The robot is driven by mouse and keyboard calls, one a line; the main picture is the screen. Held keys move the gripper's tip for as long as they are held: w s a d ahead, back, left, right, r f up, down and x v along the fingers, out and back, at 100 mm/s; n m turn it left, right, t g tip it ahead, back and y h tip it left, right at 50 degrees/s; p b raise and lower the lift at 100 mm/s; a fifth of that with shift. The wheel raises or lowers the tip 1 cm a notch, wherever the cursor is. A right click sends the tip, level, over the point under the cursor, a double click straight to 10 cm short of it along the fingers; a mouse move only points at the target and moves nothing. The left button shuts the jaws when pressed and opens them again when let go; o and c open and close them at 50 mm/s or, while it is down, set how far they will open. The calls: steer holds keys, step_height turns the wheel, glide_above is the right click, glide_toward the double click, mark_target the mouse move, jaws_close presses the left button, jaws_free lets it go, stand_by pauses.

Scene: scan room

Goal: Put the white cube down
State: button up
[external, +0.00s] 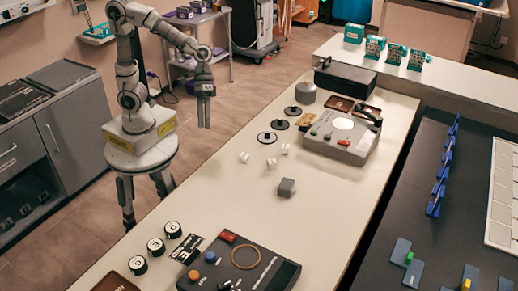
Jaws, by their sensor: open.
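Several small pale blocks lie on the long cream table (225,215). One white cube (244,157) is nearest the table's left edge. A second white cube (285,148) and a third white cube (270,164) lie to its right. I cannot tell which one the task means. My gripper (204,125) points down, open and with nothing seen in it. It appears left of and above the white cubes in the picture, apart from them. Its height over the table or floor is hard to judge.
A grey block (287,187) lies nearer the camera. Dark discs (267,137) and a grey device (341,137) stand beyond the cubes. A dark control box (240,268) and round black-and-white knobs (156,246) are at the near end. The table's middle has free room.

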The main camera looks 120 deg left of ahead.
steer(key=s+r+m+t+y, duration=0.1)
steer(key=s+r+m+y, duration=0.1)
steer(key=s+m, duration=0.4)
steer(key=s+r+m+t+y, duration=0.1)
steer(key=s+r+m+y, duration=0.1)
steer(key=s+m, duration=0.4)
steer(key=s+a+y, duration=0.1)
steer(key=s, duration=0.2)
steer(key=shift+s+r, duration=0.2)
steer(key=shift+s, duration=0.05)
step_height(320, 180, up, 15)
steer(key=p, duration=1.5)
steer(key=shift+f, duration=0.15)
step_height(320, 180, down, 5)
steer(key=b, duration=0.5)
